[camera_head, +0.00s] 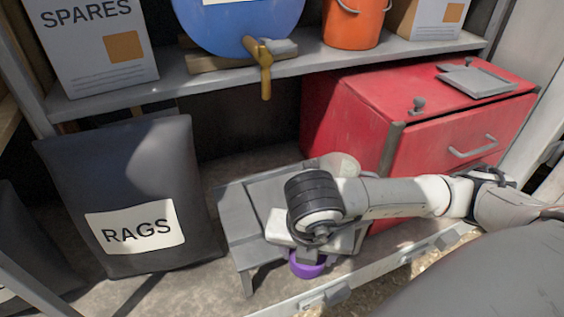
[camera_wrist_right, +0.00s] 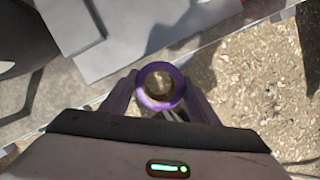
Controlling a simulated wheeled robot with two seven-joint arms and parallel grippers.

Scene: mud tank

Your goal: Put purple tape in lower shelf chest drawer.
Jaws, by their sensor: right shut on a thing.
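The purple tape (camera_head: 307,269) is a ring held in my right gripper (camera_head: 306,256), low in front of a small grey stand near the lower shelf's front edge. In the right wrist view the purple tape (camera_wrist_right: 177,86) sits between the two fingers, and the gripper (camera_wrist_right: 160,92) is shut on it. The red chest (camera_head: 345,120) stands on the lower shelf at the right. Its drawer front (camera_head: 440,147) has a grey handle (camera_head: 473,148) and looks closed. My right arm passes in front of the chest's lower part. My left gripper is not in view.
The grey stand (camera_head: 240,225) is under my right wrist. A dark RAGS bag (camera_head: 130,175) stands at the left. The upper shelf (camera_head: 200,85) holds a SPARES box, a blue barrel with a tap and an orange bucket. A grey plate (camera_head: 476,81) lies on the chest.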

